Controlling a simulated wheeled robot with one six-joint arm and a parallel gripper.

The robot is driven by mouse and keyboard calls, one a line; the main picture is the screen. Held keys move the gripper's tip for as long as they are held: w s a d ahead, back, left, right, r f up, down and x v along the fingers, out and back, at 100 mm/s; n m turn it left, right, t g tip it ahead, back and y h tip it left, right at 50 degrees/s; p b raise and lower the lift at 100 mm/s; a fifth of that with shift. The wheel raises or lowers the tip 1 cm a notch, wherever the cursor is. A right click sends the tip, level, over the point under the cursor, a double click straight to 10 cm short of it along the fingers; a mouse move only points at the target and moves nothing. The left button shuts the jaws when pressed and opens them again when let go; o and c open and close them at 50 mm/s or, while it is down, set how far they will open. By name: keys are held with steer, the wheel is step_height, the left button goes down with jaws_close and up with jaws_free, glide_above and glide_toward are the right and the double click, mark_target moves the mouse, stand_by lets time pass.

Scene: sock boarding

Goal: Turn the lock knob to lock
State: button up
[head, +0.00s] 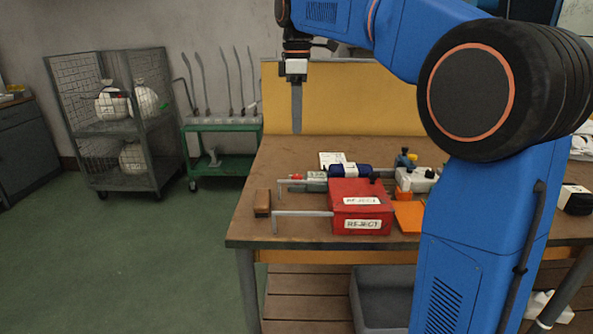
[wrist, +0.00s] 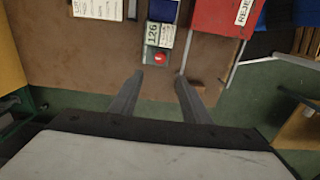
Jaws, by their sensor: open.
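A small red knob (head: 296,177) shows at the left end of a grey-green unit on the table. In the wrist view the red knob (wrist: 160,58) sits below a white label reading 126, just beyond my fingertips. I cannot tell for sure that it is the lock knob, nor which way it is turned. My gripper (head: 297,131) hangs pointing down, well above the table's back left part. In the wrist view my gripper (wrist: 159,75) has its two fingers spread apart with nothing between them.
A red REJECT box (head: 375,212) with grey bars stands in front of a dark blue item (head: 350,170). A brown block (head: 262,203) lies near the table's left edge. A yellow panel (head: 350,100) stands behind. The brown tabletop (head: 285,150) is clear at back left.

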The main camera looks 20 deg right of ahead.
mark_target(297, 176)
step_height(297, 176, down, 16)
steer(key=shift+r, duration=0.15)
stand_by(0.4)
steer(key=c, duration=1)
